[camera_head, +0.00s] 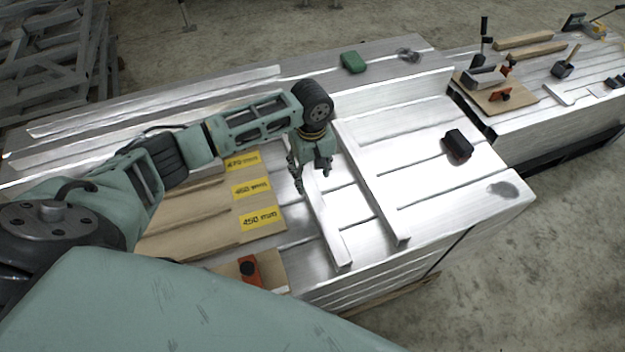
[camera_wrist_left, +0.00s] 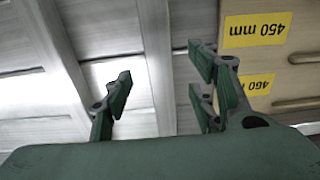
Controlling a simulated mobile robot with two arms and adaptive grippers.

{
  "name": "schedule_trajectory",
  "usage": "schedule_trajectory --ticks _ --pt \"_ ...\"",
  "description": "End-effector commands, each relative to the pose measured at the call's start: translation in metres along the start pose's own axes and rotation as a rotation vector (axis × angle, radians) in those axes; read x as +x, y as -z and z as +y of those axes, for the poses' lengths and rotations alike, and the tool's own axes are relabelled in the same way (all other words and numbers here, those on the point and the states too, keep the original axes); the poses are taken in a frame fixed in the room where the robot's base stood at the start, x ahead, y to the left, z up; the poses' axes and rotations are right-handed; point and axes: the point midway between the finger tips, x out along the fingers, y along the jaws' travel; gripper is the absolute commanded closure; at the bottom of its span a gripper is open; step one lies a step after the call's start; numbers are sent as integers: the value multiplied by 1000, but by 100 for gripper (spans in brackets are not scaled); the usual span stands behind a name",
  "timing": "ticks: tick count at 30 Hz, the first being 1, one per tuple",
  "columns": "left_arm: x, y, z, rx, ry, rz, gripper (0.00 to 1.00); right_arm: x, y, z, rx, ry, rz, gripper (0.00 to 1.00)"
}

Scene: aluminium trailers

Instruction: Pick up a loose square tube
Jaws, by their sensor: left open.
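A loose square tube (camera_head: 330,232) lies on the metal bench top, beside the labelled wooden boards. A second square tube (camera_head: 375,190) lies to its right, roughly parallel. My left gripper (camera_head: 312,180) is open and points down over the first tube's far part. In the left wrist view, that tube (camera_wrist_left: 155,50) runs between the spread fingers of my left gripper (camera_wrist_left: 163,85), with no clear contact. The second tube (camera_wrist_left: 55,45) passes outside the fingers on the left. The tube's far end is hidden behind my gripper in the head view. My right gripper is out of view.
Wooden boards with yellow length labels (camera_head: 251,188) lie left of the tube. A black block (camera_head: 457,145) and a green object (camera_head: 353,62) rest on the bench. Another bench (camera_head: 560,118) stands at right.

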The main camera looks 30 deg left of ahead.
Motion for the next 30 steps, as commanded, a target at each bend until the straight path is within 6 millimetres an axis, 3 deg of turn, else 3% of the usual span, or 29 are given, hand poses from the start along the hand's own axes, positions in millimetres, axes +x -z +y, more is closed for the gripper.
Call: schedule_trajectory --ticks 7,11,18,25,30 --pt "28 0 0 1 3 -1 47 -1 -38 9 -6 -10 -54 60" --pt "47 1 1 0 3 -1 47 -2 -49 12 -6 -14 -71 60" --pt "74 1 2 2 1 0 47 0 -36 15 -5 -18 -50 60" --pt "76 1 2 2 1 0 47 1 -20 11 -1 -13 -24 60" --pt "76 1 2 2 1 0 60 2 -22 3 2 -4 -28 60"
